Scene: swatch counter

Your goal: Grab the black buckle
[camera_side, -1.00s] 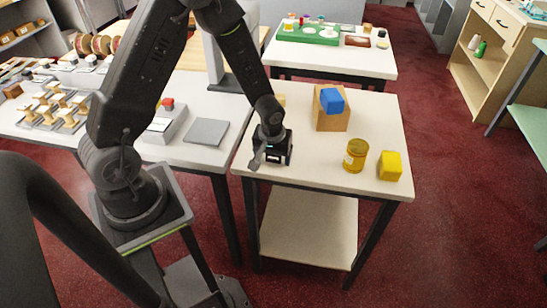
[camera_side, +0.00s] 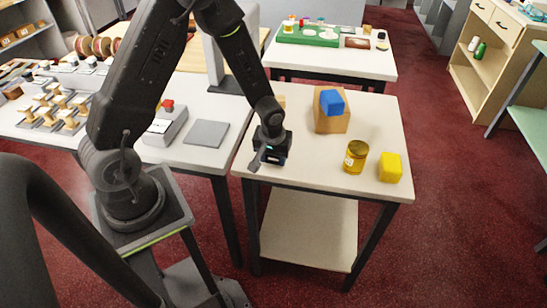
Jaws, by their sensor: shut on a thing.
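My gripper (camera_side: 270,158) points down at the left front part of the white table (camera_side: 315,176). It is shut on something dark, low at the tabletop. The black buckle is not clearly seen; the dark gripper body covers the spot, and I cannot make out the held thing's outline or whether it touches the table.
The table's front middle is clear. A grey pad (camera_side: 206,133) lies on the left counter.

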